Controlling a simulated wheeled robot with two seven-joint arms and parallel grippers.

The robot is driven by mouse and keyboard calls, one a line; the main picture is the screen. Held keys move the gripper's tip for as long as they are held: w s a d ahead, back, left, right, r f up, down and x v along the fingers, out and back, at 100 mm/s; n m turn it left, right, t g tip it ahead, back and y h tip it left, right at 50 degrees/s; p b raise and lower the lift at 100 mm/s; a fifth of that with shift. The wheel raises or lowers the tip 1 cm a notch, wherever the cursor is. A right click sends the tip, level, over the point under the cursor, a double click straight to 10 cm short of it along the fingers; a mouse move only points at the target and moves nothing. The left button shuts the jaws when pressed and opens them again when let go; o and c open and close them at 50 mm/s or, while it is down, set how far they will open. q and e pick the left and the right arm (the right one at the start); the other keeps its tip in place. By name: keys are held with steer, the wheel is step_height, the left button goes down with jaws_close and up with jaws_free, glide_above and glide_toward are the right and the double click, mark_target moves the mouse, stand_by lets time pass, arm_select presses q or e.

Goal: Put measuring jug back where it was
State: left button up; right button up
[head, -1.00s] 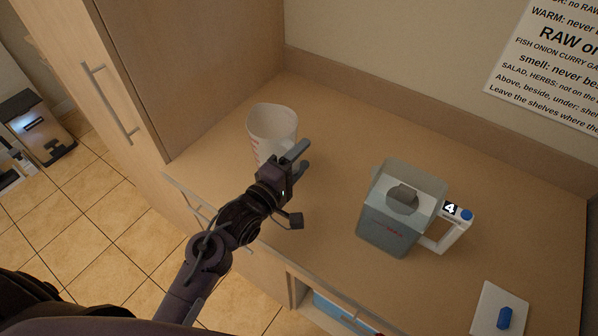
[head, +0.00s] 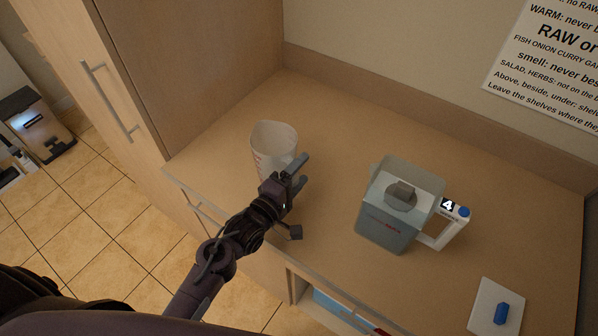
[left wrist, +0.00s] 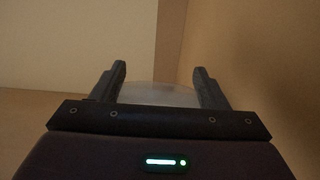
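The measuring jug (head: 273,143) is a whitish, translucent open jug with red markings, near the left end of the counter. My left gripper (head: 301,172) is at its near right side. My right gripper is not in view.
A grey translucent container (head: 388,225) stands mid-counter, with a white blue-capped carton (head: 446,232) marked 4 behind it. A white board with a blue piece (head: 502,313) lies at lower right. A tall cabinet (head: 190,70) borders the left. The back counter (head: 350,120) is clear.

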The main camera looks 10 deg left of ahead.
arm_select(q)
steer(key=shift+o, duration=0.8)
steer(key=shift+r, duration=0.15)
steer(key=b+v, duration=0.2)
steer(key=v, duration=0.8)
steer(key=shift+s+a, duration=0.1)
steer(key=shift+s, duration=0.15)
steer(key=shift+b+v, duration=0.35)
steer(key=shift+v, duration=0.4)
